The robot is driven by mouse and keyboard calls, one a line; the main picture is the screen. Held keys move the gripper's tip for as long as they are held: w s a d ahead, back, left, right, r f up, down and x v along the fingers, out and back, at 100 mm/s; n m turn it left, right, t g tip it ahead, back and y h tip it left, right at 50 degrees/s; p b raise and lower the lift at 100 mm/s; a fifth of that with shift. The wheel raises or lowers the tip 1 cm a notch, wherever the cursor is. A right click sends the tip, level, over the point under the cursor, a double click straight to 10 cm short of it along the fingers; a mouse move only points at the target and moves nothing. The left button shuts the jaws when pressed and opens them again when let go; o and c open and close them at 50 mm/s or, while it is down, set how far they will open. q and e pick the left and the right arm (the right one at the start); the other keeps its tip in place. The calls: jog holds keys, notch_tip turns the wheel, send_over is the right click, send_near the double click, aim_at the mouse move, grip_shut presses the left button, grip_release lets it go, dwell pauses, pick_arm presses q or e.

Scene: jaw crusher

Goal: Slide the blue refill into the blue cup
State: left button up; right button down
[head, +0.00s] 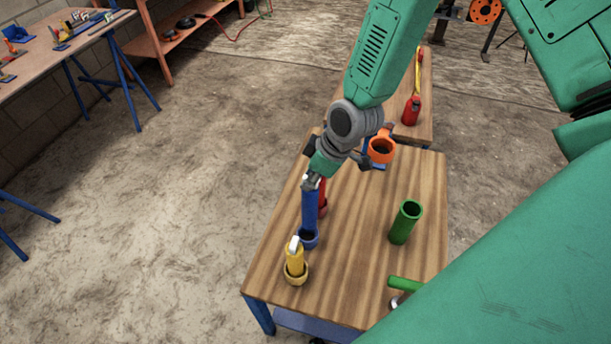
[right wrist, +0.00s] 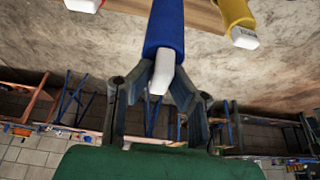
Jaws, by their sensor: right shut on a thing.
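My right gripper (head: 313,182) is shut on the upper end of the blue refill (head: 309,208), near its white tip. The refill stands about upright in the head view. It also shows between the fingers in the right wrist view (right wrist: 165,32), with its white tip (right wrist: 161,78) toward the palm. The blue cup (head: 308,241) stands on the wooden table directly below the refill. The refill's lower end meets the cup's rim in the picture; I cannot tell whether it is inside. The cup's dark opening shows partly. My left gripper is not in view.
A yellow refill (head: 294,259) stands in a yellow cup (head: 296,278) close in front of the blue cup. A red piece (head: 323,196) is just behind the blue refill. A green cup (head: 404,223) stands at right, and a green refill (head: 404,284) lies near my arm.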

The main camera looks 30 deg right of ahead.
aim_at(305, 192)
jog(key=shift+f, duration=0.1)
jog(key=shift+a+f, duration=0.2)
jog(key=shift+a, duration=0.4)
jog(key=shift+a+f+b, duration=0.15)
jog(key=shift+f+b, duration=0.15)
jog(key=shift+b, duration=0.15)
jog(key=shift+d+f+b, duration=0.5)
jog(key=shift+d+f, duration=0.2)
jog(key=shift+f, duration=0.15)
jog(key=shift+a+f+b, duration=0.35)
jog(key=shift+a+f, duration=0.15)
jog(key=shift+a, duration=0.05)
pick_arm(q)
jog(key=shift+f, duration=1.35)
pick_arm(e)
jog(key=shift+d+f, duration=0.15)
jog(key=shift+d, duration=0.3)
